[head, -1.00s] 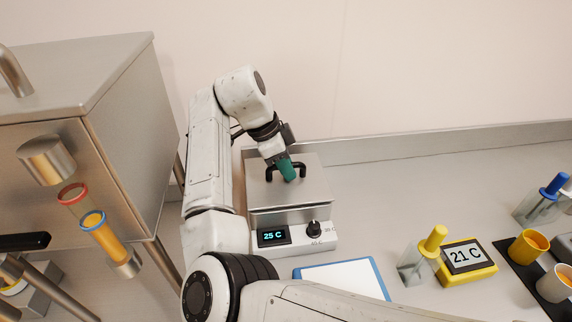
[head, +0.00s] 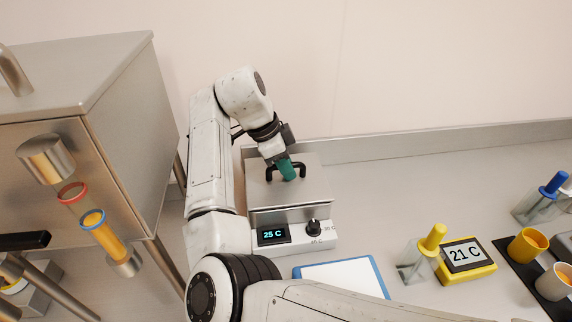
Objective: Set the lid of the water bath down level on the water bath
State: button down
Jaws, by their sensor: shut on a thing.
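The water bath (head: 296,237) is a steel box with a white front, a display reading 25 C and a black knob. Its flat steel lid (head: 310,193) is over the top and looks about level. Whether the lid touches the rim all round I cannot tell. My gripper (head: 287,172), with green fingers, comes down from above and is shut on the lid's black handle (head: 270,173). The fingers hide part of the handle.
A steel hopper cabinet (head: 75,90) stands close on the left. A blue-edged white board (head: 342,277) lies in front of the bath. A yellow 21 C meter (head: 466,258), a yellow-capped bottle (head: 420,258) and cups (head: 528,246) stand to the right. The back counter is clear.

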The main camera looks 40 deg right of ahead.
jog(key=shift+f, duration=0.2)
jog(key=c, duration=0.9)
grip_release()
jog(key=b+v, duration=0.1)
jog(key=v, duration=0.6)
jog(key=shift+w+a+r, duration=0.1)
jog(key=shift+a+r, duration=0.05)
jog(key=shift+r, duration=0.05)
